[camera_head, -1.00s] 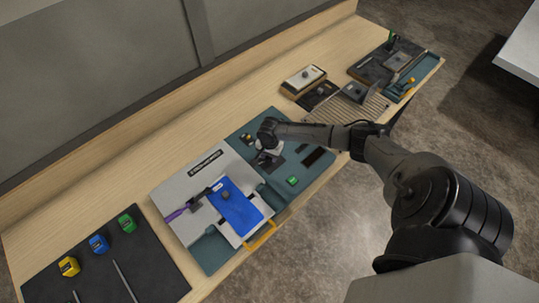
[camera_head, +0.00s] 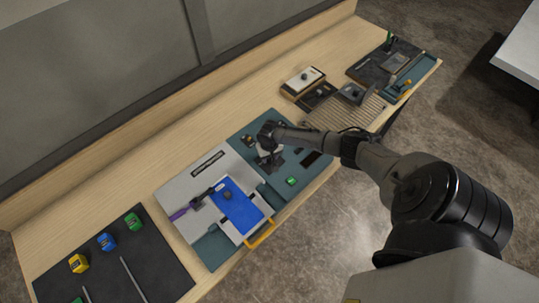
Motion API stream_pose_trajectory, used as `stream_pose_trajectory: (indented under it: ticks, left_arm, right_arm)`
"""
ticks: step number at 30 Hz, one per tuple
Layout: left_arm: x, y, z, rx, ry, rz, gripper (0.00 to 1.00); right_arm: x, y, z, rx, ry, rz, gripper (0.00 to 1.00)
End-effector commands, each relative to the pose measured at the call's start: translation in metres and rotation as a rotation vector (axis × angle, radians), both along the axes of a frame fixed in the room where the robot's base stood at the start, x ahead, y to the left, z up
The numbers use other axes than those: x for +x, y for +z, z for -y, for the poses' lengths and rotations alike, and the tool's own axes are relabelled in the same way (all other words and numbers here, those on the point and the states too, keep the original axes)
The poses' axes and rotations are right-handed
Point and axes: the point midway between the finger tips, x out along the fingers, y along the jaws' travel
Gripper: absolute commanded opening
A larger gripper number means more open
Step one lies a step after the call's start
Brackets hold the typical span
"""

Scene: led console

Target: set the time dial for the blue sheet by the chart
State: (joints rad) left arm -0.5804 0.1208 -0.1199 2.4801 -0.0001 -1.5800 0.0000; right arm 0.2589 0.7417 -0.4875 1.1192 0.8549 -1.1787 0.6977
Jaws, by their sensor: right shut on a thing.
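The blue sheet (camera_head: 236,207) lies on the grey panel of the console (camera_head: 178,190), with a dark knob-like piece on top of it. My right gripper (camera_head: 268,160) is over the teal control panel (camera_head: 290,158) to the right of the sheet. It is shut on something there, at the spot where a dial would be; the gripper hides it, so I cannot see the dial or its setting. A green button (camera_head: 292,181) and a dark slot (camera_head: 311,158) show on the same panel. No chart can be made out clearly. My left gripper is not in view.
A yellow handle (camera_head: 262,234) sticks out at the console's front edge. A dark mat (camera_head: 165,262) at the left holds yellow, blue and green blocks (camera_head: 106,241). A ribbed rack (camera_head: 345,115), a stamp-like block (camera_head: 303,79) and a dark tray stand to the right. Bare wood lies behind the console.

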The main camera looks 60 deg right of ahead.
Motion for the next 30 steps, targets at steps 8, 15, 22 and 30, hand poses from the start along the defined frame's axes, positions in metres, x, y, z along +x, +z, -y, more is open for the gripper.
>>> stream_pose_trajectory:
  ticks: [8, 15, 22, 30]
  left_arm:
    - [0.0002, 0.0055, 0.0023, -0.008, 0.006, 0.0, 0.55]
    - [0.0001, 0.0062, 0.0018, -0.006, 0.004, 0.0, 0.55]
    - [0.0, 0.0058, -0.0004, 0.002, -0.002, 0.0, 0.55]
    - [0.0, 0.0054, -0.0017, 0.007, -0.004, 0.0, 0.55]
  right_arm:
    - [0.0001, 0.0004, 0.0003, -0.001, 0.261, -0.001, 0.16]
    - [0.0002, 0.0, 0.0003, -0.001, 0.468, 0.0, 0.16]
    - [0.0002, -0.0002, 0.0003, -0.001, 0.62, 0.0, 0.16]
    - [0.0003, -0.0003, 0.0001, 0.0, 0.724, 0.001, 0.16]
